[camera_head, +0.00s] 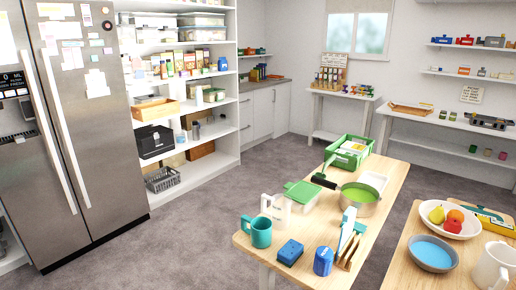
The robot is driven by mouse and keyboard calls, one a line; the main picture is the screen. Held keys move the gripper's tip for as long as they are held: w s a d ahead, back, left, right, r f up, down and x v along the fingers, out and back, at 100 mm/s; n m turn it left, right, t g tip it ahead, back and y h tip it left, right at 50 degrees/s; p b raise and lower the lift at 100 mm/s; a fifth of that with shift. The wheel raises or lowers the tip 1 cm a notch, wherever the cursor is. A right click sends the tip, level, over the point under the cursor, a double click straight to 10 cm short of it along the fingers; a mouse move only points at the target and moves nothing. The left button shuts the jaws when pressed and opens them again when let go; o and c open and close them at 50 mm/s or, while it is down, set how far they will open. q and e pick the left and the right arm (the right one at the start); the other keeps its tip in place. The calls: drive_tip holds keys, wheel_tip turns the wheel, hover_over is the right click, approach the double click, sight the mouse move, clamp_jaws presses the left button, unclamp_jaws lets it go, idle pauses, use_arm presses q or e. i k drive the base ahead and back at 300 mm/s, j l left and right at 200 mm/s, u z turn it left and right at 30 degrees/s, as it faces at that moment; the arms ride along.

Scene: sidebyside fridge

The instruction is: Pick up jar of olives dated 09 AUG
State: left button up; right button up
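I cannot make out a jar of olives or any 09 AUG date in the head view. The steel side-by-side fridge (97,122) stands at the left with both doors shut, so its inside is hidden. Notes and papers cover the upper doors, too small to read. Small jars and packets (190,62) stand on the white shelving unit (222,152) right of the fridge, but their labels are too small to read. Neither of my grippers shows.
A wooden table (378,208) in front holds a teal mug (257,231), a blue sponge (290,252), a pan (361,196) and a green crate (347,153). Another table at the right holds a fruit bowl (448,220) and a white mug (494,266). Grey carpet (190,245) before the fridge is clear.

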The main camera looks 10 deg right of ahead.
sight(443, 114)
drive_tip(key=i+j+u, duration=0.25)
drive_tip(key=i+u, duration=0.2)
drive_tip(key=i+j+u, duration=0.1)
drive_tip(key=i+u, duration=0.75)
drive_tip(key=i+z, duration=0.3)
drive_tip(key=i, duration=0.25)
drive_tip(key=i+j+z, duration=0.3)
drive_tip(key=i, duration=0.3)
drive_tip(key=i+l+z, duration=0.2)
drive_tip(key=z, duration=0.25)
drive_tip(key=i+z, duration=0.85)
drive_tip(key=i+j+z, duration=0.1)
drive_tip(key=i+z, duration=0.2)
drive_tip(key=z, duration=0.15)
drive_tip(key=i+z, duration=0.45)
drive_tip(key=i, duration=1.6)
drive_tip(key=i+z, duration=0.1)
drive_tip(key=i, duration=0.95)
drive_tip(key=i+j, duration=0.2)
drive_tip(key=i, duration=0.85)
drive_tip(key=i+l+z, duration=0.1)
drive_tip(key=i+z, duration=1.05)
drive_tip(key=i+l+z, duration=0.15)
drive_tip(key=i+z, duration=0.6)
drive_tip(key=i+l+u, duration=0.2)
drive_tip(key=i+u, duration=0.25)
drive_tip(key=i+l+u, duration=0.45)
